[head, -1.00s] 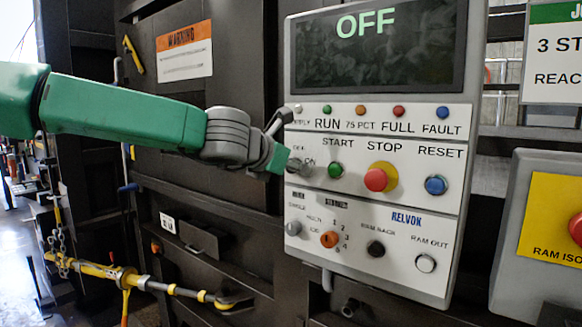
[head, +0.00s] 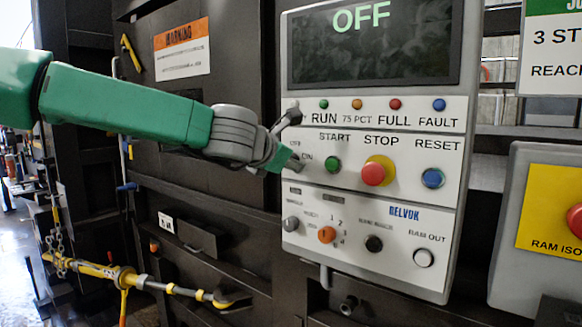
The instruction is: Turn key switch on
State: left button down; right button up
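The control panel (head: 375,195) stands upright in the head view, and its screen (head: 372,45) reads OFF. The key switch (head: 295,161) sits at the panel's left edge, between the OFF and ON labels, left of the green START button (head: 332,164). My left gripper (head: 286,152) reaches in from the left at the key switch and partly covers it. One grey finger points up over the panel edge and the green tip is by the switch. I cannot tell whether the fingers grip the key. My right gripper is out of view.
A red STOP button (head: 374,174) and a blue RESET button (head: 432,178) are right of START. Orange (head: 327,234) and black (head: 373,244) knobs are below. A grey box with a yellow plate (head: 548,215) stands at right. A yellow bar (head: 150,284) crosses the lower left.

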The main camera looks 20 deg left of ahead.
pick_arm(q)
jog(key=m+b, duration=0.1)
jog(key=f+m+t+y+b, duration=0.1)
jog(key=m, duration=0.1)
jog(key=shift+y, duration=0.3)
jog(key=m+t+y+b, duration=0.1)
jog(key=m+b, duration=0.2)
jog(key=shift+d+m+t, duration=0.1)
jog(key=shift+m+t, duration=0.2)
dwell(0.4)
jog(key=c, duration=1.2)
grip_release()
jog(key=shift+s+r, duration=0.1)
jog(key=shift+s, duration=0.05)
jog(key=shift+r, duration=0.15)
